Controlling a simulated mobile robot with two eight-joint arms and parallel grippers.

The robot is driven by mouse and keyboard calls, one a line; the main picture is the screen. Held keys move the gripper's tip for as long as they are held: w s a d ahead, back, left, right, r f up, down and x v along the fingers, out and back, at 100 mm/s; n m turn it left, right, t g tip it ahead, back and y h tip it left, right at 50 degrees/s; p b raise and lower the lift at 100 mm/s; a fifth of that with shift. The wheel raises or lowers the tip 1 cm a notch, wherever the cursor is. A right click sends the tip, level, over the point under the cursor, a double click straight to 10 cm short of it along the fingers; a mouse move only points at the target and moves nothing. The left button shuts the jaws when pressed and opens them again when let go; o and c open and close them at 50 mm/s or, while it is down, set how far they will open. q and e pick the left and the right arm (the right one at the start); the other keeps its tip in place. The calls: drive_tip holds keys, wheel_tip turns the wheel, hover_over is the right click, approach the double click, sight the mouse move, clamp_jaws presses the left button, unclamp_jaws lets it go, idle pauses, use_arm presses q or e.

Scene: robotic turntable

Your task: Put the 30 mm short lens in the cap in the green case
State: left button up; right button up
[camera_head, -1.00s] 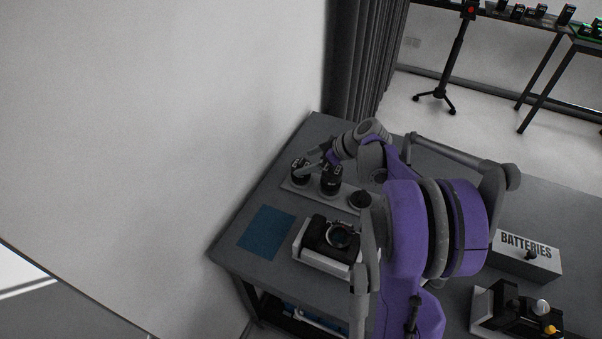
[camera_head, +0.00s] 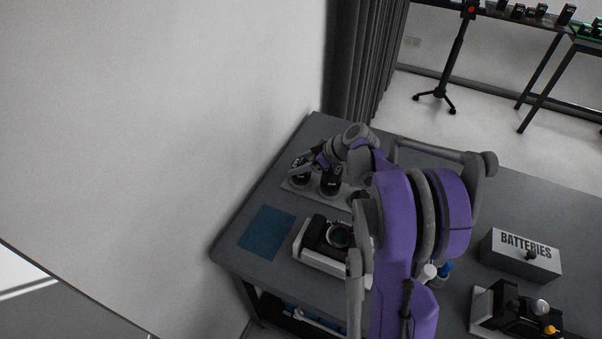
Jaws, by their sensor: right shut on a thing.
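My right gripper (camera_head: 303,165) is at the leftmost dark lens (camera_head: 300,178) on a grey lens tray (camera_head: 300,188), shut on it. The lens is upright and partly covered by the fingers. A taller black lens (camera_head: 331,182) stands just right of it. A third dark round piece at the tray's right end is mostly hidden by my arm. The lens markings are too small to read, so I cannot tell which is the 30 mm one. A green-edged case (camera_head: 590,35) shows at the top right edge, cut off by the frame. My left gripper is not in view.
A camera (camera_head: 328,232) sits on a white stand in front of the lens tray, with a blue mat (camera_head: 267,232) to its left. A batteries box (camera_head: 519,256) and a black device (camera_head: 513,312) are at right. A white wall is close on the left.

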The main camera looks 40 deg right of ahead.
clamp_jaws()
drive_tip(key=shift+r, duration=0.15)
wheel_tip(320, 180, up, 10)
drive_tip(key=shift+f+p, duration=0.1)
drive_tip(key=shift+p, duration=0.25)
drive_tip(key=o, duration=1.1)
unclamp_jaws()
